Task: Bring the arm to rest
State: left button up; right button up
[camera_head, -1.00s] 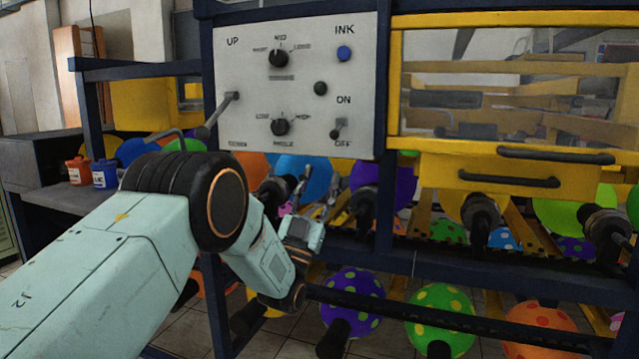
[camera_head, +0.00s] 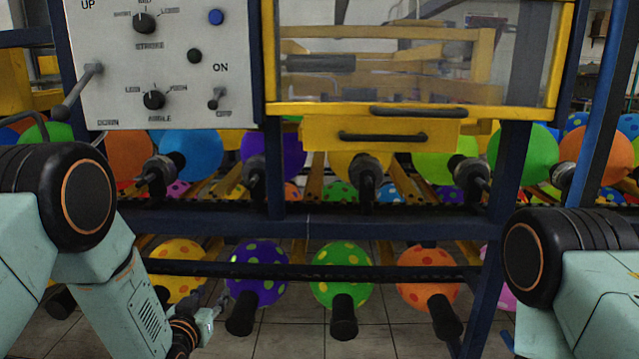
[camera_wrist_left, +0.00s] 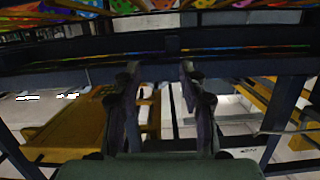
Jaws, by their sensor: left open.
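My left arm comes in from the left in the head view and bends down, with its gripper (camera_head: 214,308) low in front of the machine's lower rack. In the left wrist view the two dark fingers of my left gripper (camera_wrist_left: 158,76) stand apart with nothing between them. The gripper is empty. My right arm shows at the right edge of the head view, bent downward. Its gripper is out of frame.
The machine's control panel (camera_head: 175,68) has knobs, a lever and a switch. Beside it is a yellow-framed window (camera_head: 555,55) above a yellow drawer (camera_head: 318,134). Dark blue rails (camera_head: 330,226) cross below. Several colourful balloons (camera_head: 340,275) hang in rows. Tiled floor (camera_head: 290,340) shows underneath.

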pick_arm(q)
jog(key=s+f+n+g, duration=0.1)
jog(key=s+f+g, duration=0.4)
jog(key=s+f, duration=0.45)
jog(key=s+f+g, duration=0.4)
jog(key=s+f, duration=0.3)
jog(key=s, duration=0.6)
jog(key=s+f+g, duration=0.2)
jog(key=s+g, duration=0.4)
jog(key=s, duration=1.7)
jog(key=shift+s+d+f+g+y, duration=0.2)
jog(key=shift+d+f+g+y, duration=0.1)
jog(key=shift+c, duration=0.3)
